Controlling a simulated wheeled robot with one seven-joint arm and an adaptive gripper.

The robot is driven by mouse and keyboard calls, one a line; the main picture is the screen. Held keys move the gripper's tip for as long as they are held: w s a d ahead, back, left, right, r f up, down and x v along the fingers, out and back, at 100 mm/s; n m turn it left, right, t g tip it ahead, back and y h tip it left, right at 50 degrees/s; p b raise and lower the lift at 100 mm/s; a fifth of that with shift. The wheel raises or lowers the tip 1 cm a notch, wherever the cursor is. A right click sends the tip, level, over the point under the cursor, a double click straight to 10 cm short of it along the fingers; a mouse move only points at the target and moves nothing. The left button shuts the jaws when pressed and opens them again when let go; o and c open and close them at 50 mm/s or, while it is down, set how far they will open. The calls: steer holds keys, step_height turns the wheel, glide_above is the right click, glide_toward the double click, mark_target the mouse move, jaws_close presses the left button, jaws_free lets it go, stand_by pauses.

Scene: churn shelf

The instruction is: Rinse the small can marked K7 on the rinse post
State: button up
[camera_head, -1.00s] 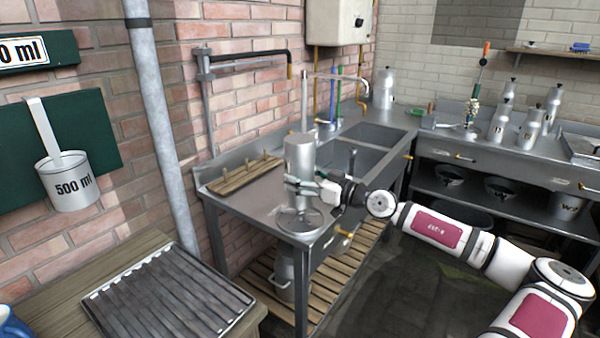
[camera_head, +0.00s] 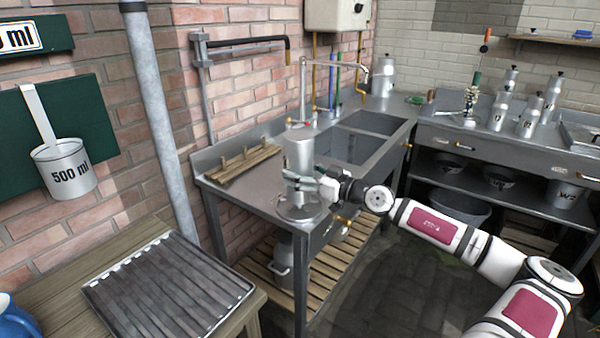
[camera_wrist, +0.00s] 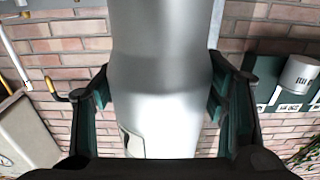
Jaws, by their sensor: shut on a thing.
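My gripper (camera_head: 306,184) is shut around the grey metal can (camera_head: 299,152) at the front corner of the steel bench. The can is upright in line and looks mouth-down, its wide part above my fingers. In the wrist view the can (camera_wrist: 165,75) fills the middle between my two dark green fingers, with a pale patch low on it; no K7 mark is readable. The round rinse post (camera_head: 299,213) is directly below the can. The can's lower end covers much of it; I cannot tell whether they touch.
A wooden peg rack (camera_head: 240,165) lies behind on the bench (camera_head: 262,192), with sink basins (camera_head: 345,148) to the right. Several other cans (camera_head: 530,120) stand on the far counter. A ribbed black tray (camera_head: 165,290) lies on the wooden table at front left. A 500 ml pot (camera_head: 65,172) hangs on the wall.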

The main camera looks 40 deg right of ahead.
mark_target(300, 153)
steer(key=shift+f, duration=0.7)
stand_by(1.2)
steer(key=shift+r, duration=0.15)
stand_by(2.8)
steer(key=shift+r+p, duration=3.3)
steer(key=shift+r, duration=0.2)
